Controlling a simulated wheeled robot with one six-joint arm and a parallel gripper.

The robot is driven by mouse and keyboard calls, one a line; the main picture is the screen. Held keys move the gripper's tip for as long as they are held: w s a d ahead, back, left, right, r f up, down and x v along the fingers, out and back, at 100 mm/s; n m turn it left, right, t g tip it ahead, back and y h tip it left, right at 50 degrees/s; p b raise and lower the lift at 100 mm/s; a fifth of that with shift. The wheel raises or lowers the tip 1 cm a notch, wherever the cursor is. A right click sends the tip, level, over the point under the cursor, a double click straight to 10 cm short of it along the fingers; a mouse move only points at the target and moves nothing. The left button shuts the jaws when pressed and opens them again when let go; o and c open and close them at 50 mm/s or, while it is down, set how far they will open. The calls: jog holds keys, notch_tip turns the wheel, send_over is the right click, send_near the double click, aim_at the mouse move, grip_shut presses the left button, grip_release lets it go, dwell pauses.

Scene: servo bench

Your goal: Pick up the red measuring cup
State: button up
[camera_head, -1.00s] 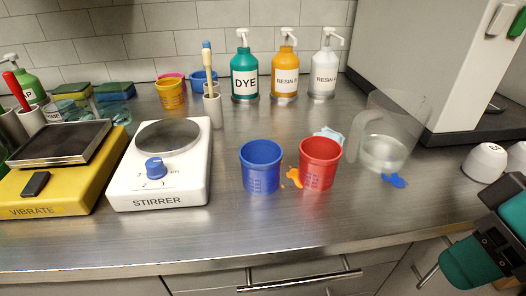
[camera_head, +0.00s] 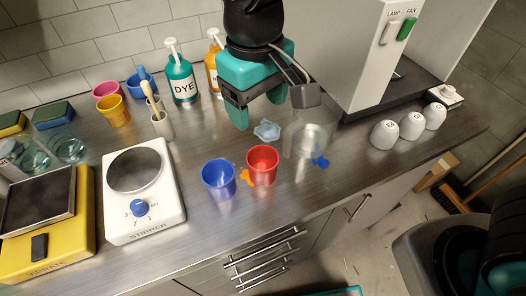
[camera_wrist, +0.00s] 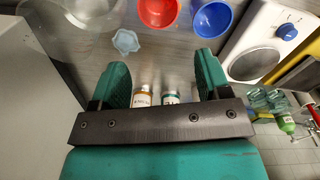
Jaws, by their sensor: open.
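The red measuring cup (camera_head: 262,167) stands upright on the metal bench, right of a blue measuring cup (camera_head: 219,180). In the wrist view the red cup (camera_wrist: 158,11) is cut by the top edge, beside the blue cup (camera_wrist: 212,18). My gripper (camera_head: 262,108) is above the bench, behind and above the red cup in the head view. In the wrist view its teal fingers (camera_wrist: 162,72) are wide apart with nothing between them close up. The red cup lies beyond the fingertips, apart from them.
A clear pitcher (camera_head: 309,140) stands close right of the red cup, with a blue spill (camera_head: 320,161) by it. A pale blue lobed item (camera_head: 267,131) lies behind.

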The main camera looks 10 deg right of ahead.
send_over(262, 167)
jog(key=s, duration=0.1)
jog(key=f, duration=1.1)
jog(key=shift+s+a+f+p, duration=0.2)
jog(key=shift+a+f+p, duration=0.1)
jog(key=shift+f+p, duration=0.1)
jog(key=shift+s+d+f+p, duration=0.15)
jog(key=shift+f+p, duration=0.4)
jog(key=shift+f, duration=2.15)
jog(key=c, duration=0.6)
